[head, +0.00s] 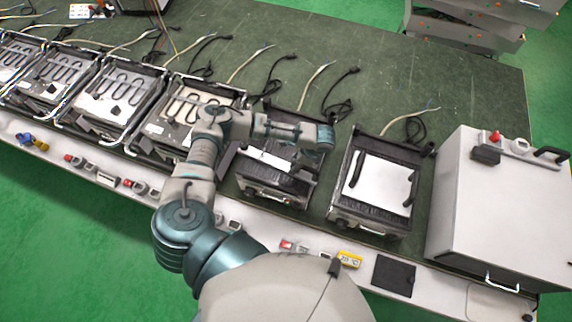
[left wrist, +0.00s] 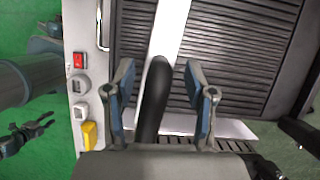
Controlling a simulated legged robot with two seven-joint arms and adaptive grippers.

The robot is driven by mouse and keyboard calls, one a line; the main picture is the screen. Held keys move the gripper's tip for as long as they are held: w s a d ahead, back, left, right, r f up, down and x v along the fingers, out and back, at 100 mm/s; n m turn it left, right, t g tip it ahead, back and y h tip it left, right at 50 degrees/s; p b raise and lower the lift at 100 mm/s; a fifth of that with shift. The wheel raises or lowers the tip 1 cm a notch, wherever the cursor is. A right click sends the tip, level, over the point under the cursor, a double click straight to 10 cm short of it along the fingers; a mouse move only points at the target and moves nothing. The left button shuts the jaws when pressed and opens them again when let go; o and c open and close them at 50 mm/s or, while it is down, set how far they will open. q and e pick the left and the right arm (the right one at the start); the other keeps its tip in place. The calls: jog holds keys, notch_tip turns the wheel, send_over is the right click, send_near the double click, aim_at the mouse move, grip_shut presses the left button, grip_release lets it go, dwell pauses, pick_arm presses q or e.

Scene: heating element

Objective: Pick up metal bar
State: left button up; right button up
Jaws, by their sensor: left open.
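A flat pale metal bar (left wrist: 172,38) lies over a dark ribbed grill, with a black rounded handle (left wrist: 153,95) at its near end. My left gripper (left wrist: 160,85) is open, with one finger on each side of the black handle; contact is not clear. In the head view the left gripper (head: 303,163) hangs low over a grill unit (head: 265,190) in the row, partly hiding it and its pale strip (head: 262,158). A dark claw-like shape (left wrist: 28,132) at the left of the left wrist view may be my right gripper; its state is unclear.
More units with looped heating elements (head: 120,90) line the green table to the left. A grill with a white plate (head: 382,183) and a large grey box (head: 500,205) stand to the right. Cables (head: 340,108) lie behind. Small switches and a yellow part (head: 349,259) line the front edge.

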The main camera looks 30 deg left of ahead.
pick_arm(q)
jog(key=shift+x, duration=1)
jog(key=shift+a, duration=0.15)
grip_shut()
